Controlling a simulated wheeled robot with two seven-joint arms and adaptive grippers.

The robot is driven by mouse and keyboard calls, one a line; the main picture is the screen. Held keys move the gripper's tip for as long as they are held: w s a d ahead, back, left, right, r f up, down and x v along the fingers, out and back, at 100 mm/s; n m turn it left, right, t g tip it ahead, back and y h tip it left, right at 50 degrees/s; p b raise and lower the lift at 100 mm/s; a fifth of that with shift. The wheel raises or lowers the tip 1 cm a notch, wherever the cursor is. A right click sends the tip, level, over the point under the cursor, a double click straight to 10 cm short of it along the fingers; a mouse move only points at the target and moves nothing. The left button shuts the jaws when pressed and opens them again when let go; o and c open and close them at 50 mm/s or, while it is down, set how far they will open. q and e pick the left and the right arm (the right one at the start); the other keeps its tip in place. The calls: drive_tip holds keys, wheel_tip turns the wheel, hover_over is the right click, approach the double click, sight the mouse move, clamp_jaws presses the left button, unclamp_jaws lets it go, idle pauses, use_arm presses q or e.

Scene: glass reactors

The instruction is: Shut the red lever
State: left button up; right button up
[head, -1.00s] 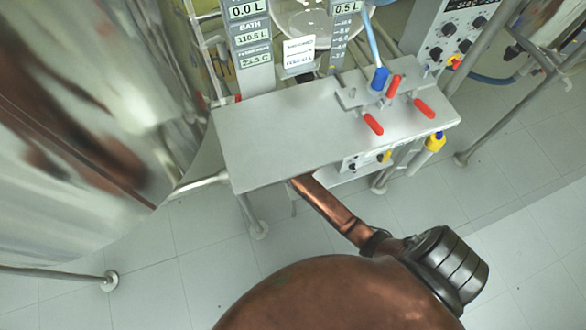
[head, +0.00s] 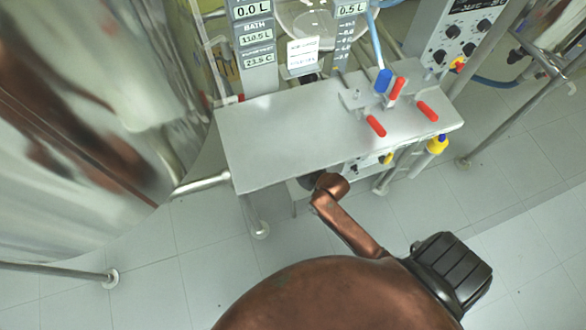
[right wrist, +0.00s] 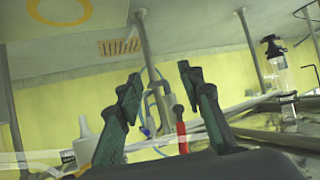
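Three red-handled levers stand on the right part of the grey metal panel in the head view: one at the front left (head: 376,125), a raised one (head: 397,89) beside a blue handle (head: 383,80), and one at the right (head: 428,111). I cannot tell which one the task means. My right gripper (right wrist: 159,76) is open in the right wrist view, fingers apart and empty. A red handle (right wrist: 181,130) shows beyond and between its fingers, apparently not touched. In the head view the panel hides my right gripper. My left gripper is in neither view.
The grey panel (head: 280,145) is bare on its left. Behind it stand displays (head: 255,32) and a glass vessel. A yellow-handled valve (head: 437,145) hangs below its right edge. A knobbed control box (head: 465,35) stands at back right. A large shiny vessel (head: 70,130) fills the left.

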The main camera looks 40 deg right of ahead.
drive_tip(key=s, duration=0.1)
drive_tip(key=s+f, duration=0.1)
drive_tip(key=s+f+g, duration=0.1)
drive_tip(key=shift+s+d, duration=0.15)
drive_tip(key=shift+d, duration=0.2)
